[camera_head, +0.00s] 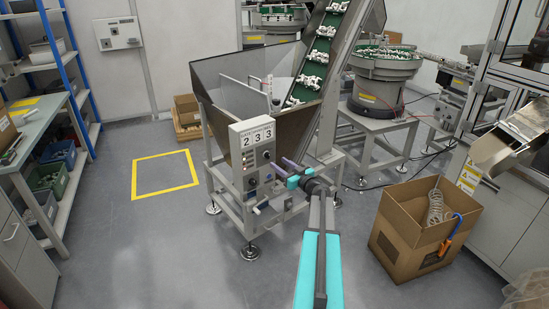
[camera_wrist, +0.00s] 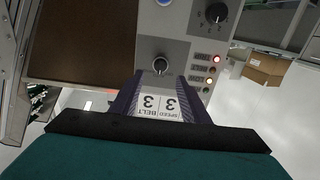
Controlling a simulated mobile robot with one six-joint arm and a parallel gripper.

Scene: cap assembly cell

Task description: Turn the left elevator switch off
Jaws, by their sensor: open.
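The grey control panel (camera_head: 238,160) of the feeder shows the digits 2 3 3 near its top in the head view, with knobs below. In the wrist view the panel (camera_wrist: 185,50) appears upside down. In the head view my gripper (camera_head: 276,176) is in front of the panel; contact is not visible.
A black dial (camera_wrist: 215,14) and several indicator lights (camera_wrist: 212,70), some lit, are beside the knob. The hopper (camera_head: 225,95) and inclined conveyor (camera_head: 322,50) stand behind the panel. An open cardboard box (camera_head: 405,235) is at right. The floor at left is clear around the yellow square (camera_head: 165,157).

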